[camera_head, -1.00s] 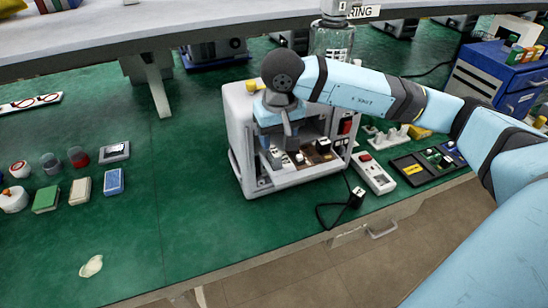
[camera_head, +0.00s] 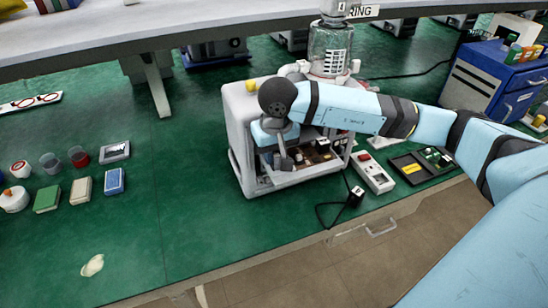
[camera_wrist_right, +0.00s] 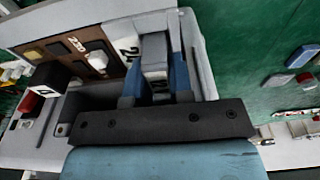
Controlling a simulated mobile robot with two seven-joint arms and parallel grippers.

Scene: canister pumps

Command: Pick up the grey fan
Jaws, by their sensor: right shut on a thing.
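The open light-grey pump housing (camera_head: 236,115) stands on the green bench, with several small parts inside. My right gripper (camera_head: 285,163) reaches into its left side from above. In the right wrist view the two blue fingers of my right gripper (camera_wrist_right: 158,88) are shut on a grey block-like part, which I take to be the grey fan (camera_wrist_right: 154,55). It sits within the housing walls, and its lower end is hidden. In the head view the fan cannot be told apart from the gripper. My left gripper is not in view.
A white power strip (camera_head: 372,173) and a black tray (camera_head: 411,167) lie right of the housing. A black cable (camera_head: 324,215) hangs at the bench edge. A glass canister (camera_head: 331,48) stands behind.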

